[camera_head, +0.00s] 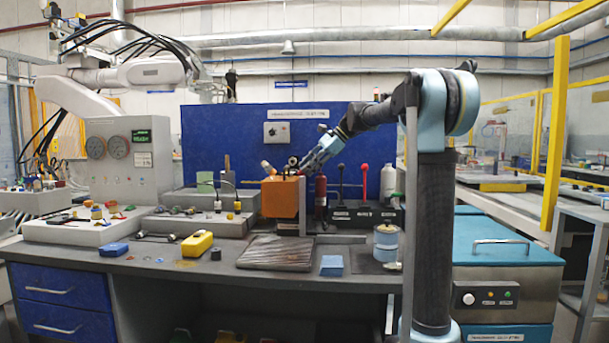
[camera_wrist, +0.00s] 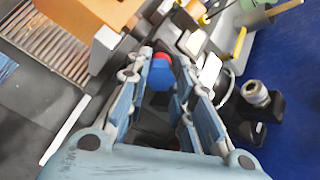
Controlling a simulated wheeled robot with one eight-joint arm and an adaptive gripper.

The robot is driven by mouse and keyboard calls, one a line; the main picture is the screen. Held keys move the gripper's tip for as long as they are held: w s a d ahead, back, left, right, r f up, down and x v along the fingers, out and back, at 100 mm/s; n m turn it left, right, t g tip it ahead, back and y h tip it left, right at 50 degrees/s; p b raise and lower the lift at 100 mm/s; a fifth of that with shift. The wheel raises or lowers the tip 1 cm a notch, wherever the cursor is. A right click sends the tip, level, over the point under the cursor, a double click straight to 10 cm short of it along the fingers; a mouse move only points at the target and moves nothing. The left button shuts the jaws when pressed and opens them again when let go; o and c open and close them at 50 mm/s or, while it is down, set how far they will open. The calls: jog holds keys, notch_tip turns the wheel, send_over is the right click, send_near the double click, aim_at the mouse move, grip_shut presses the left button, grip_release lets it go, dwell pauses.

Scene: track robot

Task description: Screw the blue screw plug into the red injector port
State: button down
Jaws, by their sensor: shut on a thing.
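In the wrist view, a blue screw plug (camera_wrist: 162,76) sits between the two fingers of my gripper (camera_wrist: 163,68), which is shut on it. A red round part, seemingly the red injector port (camera_wrist: 161,56), shows just beyond the plug's far end. The two meet in the picture, but I cannot tell whether they touch or whether the plug is inside. In the head view, my gripper (camera_head: 296,169) reaches down to the left, close above the right part of an orange box (camera_head: 280,198). The plug and port are too small or hidden to make out there.
A ribbed dark mat (camera_head: 276,253) lies in front of the orange box. A red cylinder (camera_head: 321,192) and a lever box (camera_head: 362,217) stand right of it. A grey stepped block (camera_head: 205,223) with small parts is on the left. A blue panel (camera_head: 232,140) rises behind.

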jog(key=shift+m, duration=0.3)
jog(key=m, duration=0.4)
jog(key=shift+m, duration=0.4)
jog(key=m, duration=0.5)
jog(key=shift+f, duration=0.1)
jog(key=shift+m, duration=0.9)
jog(key=m, duration=0.3)
jog(key=shift+m, duration=1.3)
jog(key=shift+m, duration=1.5)
